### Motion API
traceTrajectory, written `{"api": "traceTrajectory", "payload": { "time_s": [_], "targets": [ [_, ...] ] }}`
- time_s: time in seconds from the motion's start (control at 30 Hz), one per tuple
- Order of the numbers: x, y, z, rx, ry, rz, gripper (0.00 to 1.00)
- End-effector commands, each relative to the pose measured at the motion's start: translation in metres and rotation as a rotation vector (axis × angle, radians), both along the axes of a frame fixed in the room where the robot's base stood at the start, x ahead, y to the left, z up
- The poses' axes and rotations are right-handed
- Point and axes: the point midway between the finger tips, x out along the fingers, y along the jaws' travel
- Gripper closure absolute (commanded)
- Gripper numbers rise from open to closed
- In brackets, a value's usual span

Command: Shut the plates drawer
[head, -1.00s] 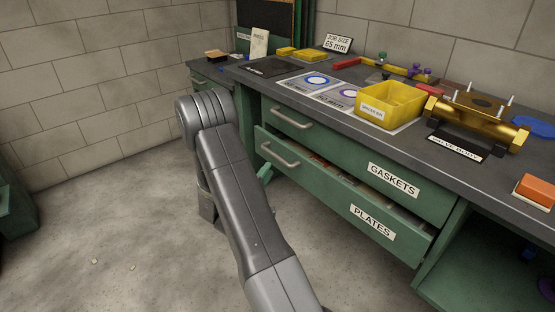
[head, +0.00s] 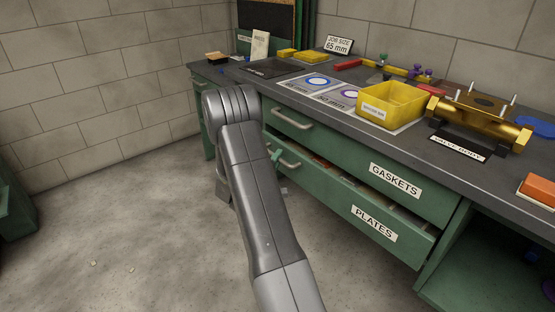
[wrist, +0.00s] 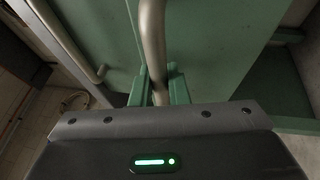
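The plates drawer (head: 330,197) is the lower green drawer, marked PLATES. It stands partly open, with some of its contents showing in the gap below the gaskets drawer (head: 340,160). Its metal bar handle (head: 285,160) is partly behind my arm in the head view. In the wrist view the handle (wrist: 154,40) runs down between the two green fingers of my gripper (wrist: 160,88). The fingers sit close against it on both sides and look shut on it. In the head view my gripper is mostly hidden by my arm.
The gaskets drawer above looks shut; its handle (wrist: 75,45) shows at left in the wrist view. The worktop holds a yellow bin (head: 390,106) and a brass valve body (head: 478,125).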

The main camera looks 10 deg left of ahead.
Motion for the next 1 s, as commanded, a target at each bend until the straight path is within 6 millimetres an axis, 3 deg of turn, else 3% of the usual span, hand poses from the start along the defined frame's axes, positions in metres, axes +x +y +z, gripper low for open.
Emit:
{"api": "traceTrajectory", "payload": {
  "time_s": [0.23, 0.5, 0.63, 0.67, 0.7, 1.0],
  "targets": [
    [0.005, -0.005, 0.000, 0.000, 0.000, -0.002, 1.00],
    [0.036, -0.029, 0.000, 0.000, 0.001, -0.002, 1.00],
    [0.035, -0.028, 0.000, 0.000, 0.001, -0.001, 1.00],
    [0.035, -0.027, 0.000, 0.000, 0.001, -0.001, 0.82],
    [0.035, -0.027, 0.000, 0.000, 0.001, -0.001, 0.77],
    [0.033, -0.026, 0.000, 0.000, 0.001, 0.000, 0.77]
  ]
}}
